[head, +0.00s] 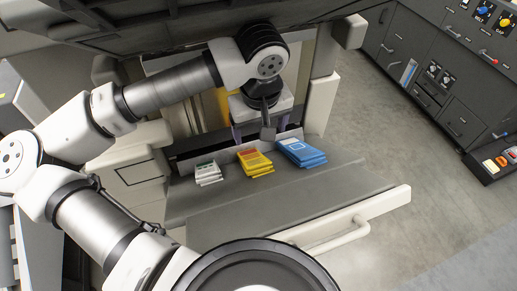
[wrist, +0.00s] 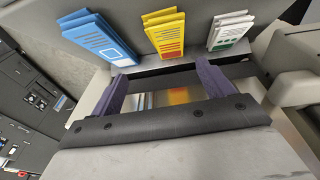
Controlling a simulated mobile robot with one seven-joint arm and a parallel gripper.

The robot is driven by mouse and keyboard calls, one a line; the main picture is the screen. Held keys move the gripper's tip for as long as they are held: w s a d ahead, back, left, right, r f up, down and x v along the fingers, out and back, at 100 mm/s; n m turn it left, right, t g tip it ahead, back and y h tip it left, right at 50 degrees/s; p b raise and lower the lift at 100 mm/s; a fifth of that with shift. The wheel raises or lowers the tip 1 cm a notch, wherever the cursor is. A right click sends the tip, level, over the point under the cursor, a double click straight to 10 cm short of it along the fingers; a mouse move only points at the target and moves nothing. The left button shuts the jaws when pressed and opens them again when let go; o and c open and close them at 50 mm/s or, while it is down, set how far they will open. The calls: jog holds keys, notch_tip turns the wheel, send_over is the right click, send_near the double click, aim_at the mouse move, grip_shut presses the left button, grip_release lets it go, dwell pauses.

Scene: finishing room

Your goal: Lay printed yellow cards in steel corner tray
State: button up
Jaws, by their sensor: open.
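The printed yellow cards (head: 256,164) lie in a fanned stack on a grey shelf, between a blue stack and a white-and-green stack. They also show at the top middle of the wrist view (wrist: 165,36), with red printing. My gripper (head: 262,132) is open, just behind the card stacks in the head view. Its two dark purple fingers stand apart in the wrist view (wrist: 160,72). No card is between them, and they do not touch the yellow stack. I cannot pick out a steel corner tray in either view.
Blue cards (head: 303,153) and white-and-green cards (head: 208,173) flank the yellow ones. The grey shelf (head: 225,205) has bare room in front of them. A pale handle bar (head: 335,235) edges its front. Dark cabinets (head: 435,75) stand at right across open floor.

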jog(key=b, duration=0.2)
send_over(253, 158)
jog(key=f, duration=0.6)
jog(key=shift+s+d+f, duration=0.2)
jog(key=shift+s+f, duration=0.05)
jog(key=shift+y, duration=0.3)
jog(key=shift+w+a+f, duration=0.1)
jog(key=shift+w+f, duration=0.05)
jog(key=shift+f, duration=1.35)
jog(key=shift+w+a+f, duration=0.1)
jog(key=shift+w+f, duration=0.05)
jog(key=shift+f, duration=1.3)
jog(key=shift+f+b, duration=0.2)
jog(key=shift+b, duration=0.9)
jog(key=c, duration=1.3)
jog(key=shift+o, duration=0.2)
jog(key=shift+r+p, duration=0.25)
jog(key=shift+p, duration=0.25)
